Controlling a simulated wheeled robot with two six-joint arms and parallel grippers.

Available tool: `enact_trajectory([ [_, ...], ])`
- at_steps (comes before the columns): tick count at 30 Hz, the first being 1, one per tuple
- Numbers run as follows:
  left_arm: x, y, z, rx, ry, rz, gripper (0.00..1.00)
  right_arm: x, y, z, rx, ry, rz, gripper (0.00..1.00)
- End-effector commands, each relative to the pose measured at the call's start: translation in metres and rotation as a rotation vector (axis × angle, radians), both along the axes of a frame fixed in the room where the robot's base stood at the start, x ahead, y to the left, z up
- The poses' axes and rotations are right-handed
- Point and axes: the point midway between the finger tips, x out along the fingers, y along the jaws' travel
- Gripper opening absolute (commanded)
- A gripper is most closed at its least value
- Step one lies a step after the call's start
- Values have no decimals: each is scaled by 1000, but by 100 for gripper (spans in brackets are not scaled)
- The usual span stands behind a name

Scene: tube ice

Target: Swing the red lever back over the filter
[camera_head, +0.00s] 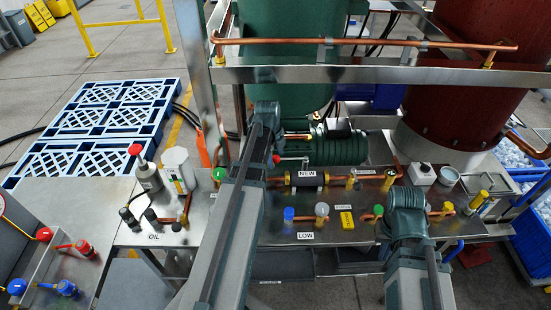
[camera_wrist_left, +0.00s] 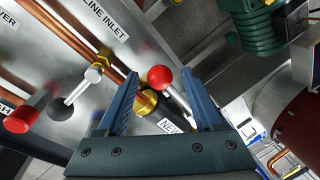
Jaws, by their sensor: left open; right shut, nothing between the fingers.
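The red lever's ball knob (camera_head: 276,158) shows beside my left forearm in the head view, its light rod reaching right behind the filter. The filter (camera_head: 322,179) is a dark cylinder with brass ends and a NEW label, lying level on the bench. In the left wrist view, the red ball (camera_wrist_left: 160,77) appears between the blue fingers of my open left gripper (camera_wrist_left: 163,100); whether they touch it is unclear. The filter (camera_wrist_left: 155,118) is partly hidden by the gripper there. My left fingers are hidden by the arm in the head view. My right gripper is not visible.
A green motor (camera_head: 338,148) stands behind the filter. Copper pipes and valves run along the bench, with a blue knob (camera_head: 288,214) in front. An overhead copper rail (camera_head: 390,42) crosses above.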

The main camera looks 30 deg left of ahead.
Motion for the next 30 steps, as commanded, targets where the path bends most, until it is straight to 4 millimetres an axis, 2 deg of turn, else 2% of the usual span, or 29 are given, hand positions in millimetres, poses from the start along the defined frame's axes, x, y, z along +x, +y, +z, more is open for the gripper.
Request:
enact_trajectory([
  [2, 0, 0, 0, 0, 0, 0, 65, 0, 0, 0, 0, 0, 0, 0],
  [12, 0, 0, 0, 0, 0, 0, 4, 0, 0, 0, 0, 0, 0, 0],
  [13, 0, 0, 0, 0, 0, 0, 0, 0, 0, 0, 0, 0, 0, 0],
  [30, 0, 0, 0, 0, 0, 0, 0, 0, 0, 0, 0, 0, 0, 0],
])
